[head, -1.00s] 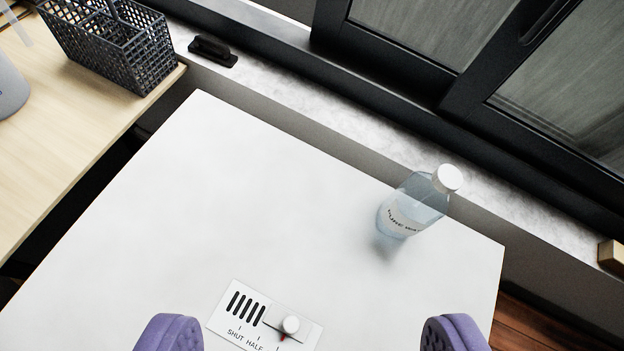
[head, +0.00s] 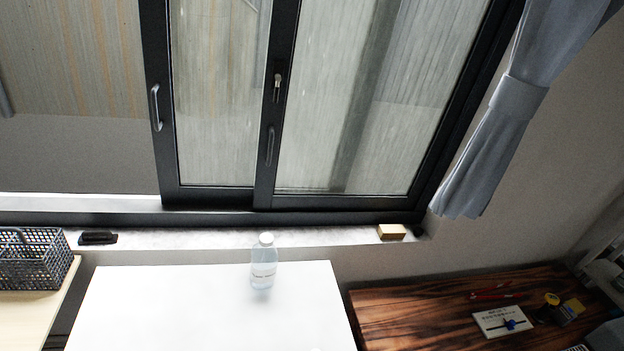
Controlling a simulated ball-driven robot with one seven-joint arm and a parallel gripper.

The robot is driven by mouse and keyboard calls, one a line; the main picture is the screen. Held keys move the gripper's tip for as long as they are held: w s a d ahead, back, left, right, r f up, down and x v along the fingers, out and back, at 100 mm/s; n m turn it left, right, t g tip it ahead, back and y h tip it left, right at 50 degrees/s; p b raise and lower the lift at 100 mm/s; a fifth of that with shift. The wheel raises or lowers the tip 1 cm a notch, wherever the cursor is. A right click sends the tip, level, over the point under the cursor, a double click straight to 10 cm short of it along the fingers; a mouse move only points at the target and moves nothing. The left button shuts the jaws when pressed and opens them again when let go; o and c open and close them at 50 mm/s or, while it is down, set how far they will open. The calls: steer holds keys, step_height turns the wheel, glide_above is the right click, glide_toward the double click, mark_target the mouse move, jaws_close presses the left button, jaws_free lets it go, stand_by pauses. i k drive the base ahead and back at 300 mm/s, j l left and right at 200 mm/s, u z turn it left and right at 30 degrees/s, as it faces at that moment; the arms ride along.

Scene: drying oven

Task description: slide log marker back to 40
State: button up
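A small white card or plate (head: 503,321) with a dark line and a blue knob (head: 510,324) lies on the dark wooden desk at the lower right. It looks like the log strip with its marker. Its print is too small to read, so I cannot tell which number the marker stands at. My gripper is not in this view.
A white-topped surface (head: 190,305) fills the lower middle, with a clear bottle (head: 263,265) upright near its back edge. The wooden desk (head: 400,310) also holds a red item (head: 497,292) and a yellow-and-dark item (head: 560,308). A wire basket (head: 35,258) stands left. Window and curtain (head: 500,130) are behind.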

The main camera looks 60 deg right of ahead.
mark_target(510, 325)
steer(key=z, duration=0.45)
steer(key=l+z, duration=0.15)
steer(key=z, duration=0.35)
steer(key=k+l+z, duration=0.1)
steer(key=z, duration=0.35)
steer(key=l+z, duration=0.1)
steer(key=z, duration=0.85)
steer(key=l+z, duration=0.15)
steer(key=z, duration=0.35)
